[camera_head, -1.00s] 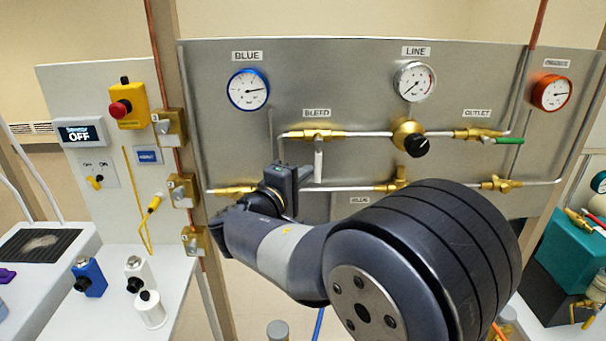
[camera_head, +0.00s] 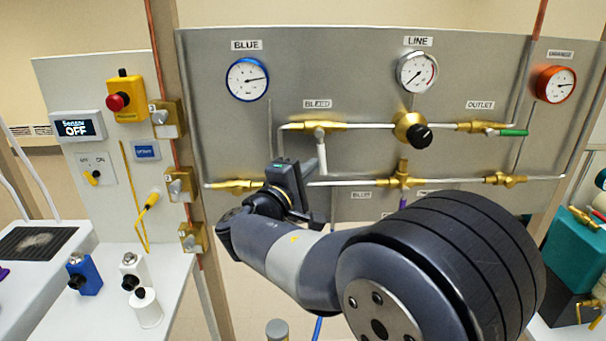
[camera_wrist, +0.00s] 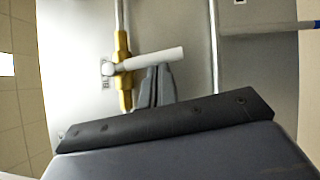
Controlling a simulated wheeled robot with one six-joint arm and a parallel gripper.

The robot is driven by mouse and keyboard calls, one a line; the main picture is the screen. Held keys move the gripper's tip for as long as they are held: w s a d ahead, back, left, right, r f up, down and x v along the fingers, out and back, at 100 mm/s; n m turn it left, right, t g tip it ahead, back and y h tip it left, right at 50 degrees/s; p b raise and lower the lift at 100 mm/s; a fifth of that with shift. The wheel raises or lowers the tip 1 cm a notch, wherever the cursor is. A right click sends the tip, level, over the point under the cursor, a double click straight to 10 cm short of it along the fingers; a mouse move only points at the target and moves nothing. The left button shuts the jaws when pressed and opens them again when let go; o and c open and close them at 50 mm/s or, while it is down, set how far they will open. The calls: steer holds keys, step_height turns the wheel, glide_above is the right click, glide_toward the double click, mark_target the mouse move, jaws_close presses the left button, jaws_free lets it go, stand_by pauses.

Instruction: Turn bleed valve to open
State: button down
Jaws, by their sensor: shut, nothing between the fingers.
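The bleed valve has a brass body (camera_head: 318,127) on the upper pipe, under a partly legible label. Its pale lever (camera_head: 321,153) hangs down, tilted slightly to the right at its lower end. In the wrist view the brass body (camera_wrist: 123,72) runs up and down and the lever (camera_wrist: 152,60) points right, tilted slightly up. My gripper (camera_wrist: 157,88) is shut and empty, its fingertips right beside the lever, at or against its lower edge in that view. In the head view my gripper (camera_head: 297,184) is left of the lever, fingertips not clear.
A line gauge (camera_head: 416,72), a black-knobbed brass regulator (camera_head: 411,129) and a green-handled outlet valve (camera_head: 480,128) are to the right. A lower pipe (camera_head: 345,183) runs close to my gripper. Brass blocks (camera_head: 168,118) and a yellow emergency-stop box (camera_head: 125,98) are to the left.

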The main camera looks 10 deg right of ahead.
steer(key=d+n+b, duration=0.1)
steer(key=b, duration=0.1)
steer(key=f+n+t+b, duration=0.1)
steer(key=b, duration=0.1)
steer(key=shift+s+d+f, duration=0.1)
steer(key=shift+s+d, duration=0.1)
steer(key=shift+d, duration=0.15)
steer(key=s+d+r+n+t+b, duration=0.1)
steer(key=d+r+n+t+b, duration=0.2)
steer(key=b, duration=0.9)
steer(key=shift+s+d+r+n+t, duration=0.25)
steer(key=shift+d+r+n, duration=0.5)
steer(key=shift+d+n, duration=0.9)
steer(key=shift+w+d+r, duration=0.1)
steer(key=shift+d+r, duration=0.05)
steer(key=shift+d, duration=0.05)
steer(key=s+a+f+b, duration=0.1)
steer(key=s+f+b, duration=0.5)
steer(key=s+f, duration=0.3)
steer(key=shift+a+f, duration=0.25)
steer(key=shift+a, duration=0.15)
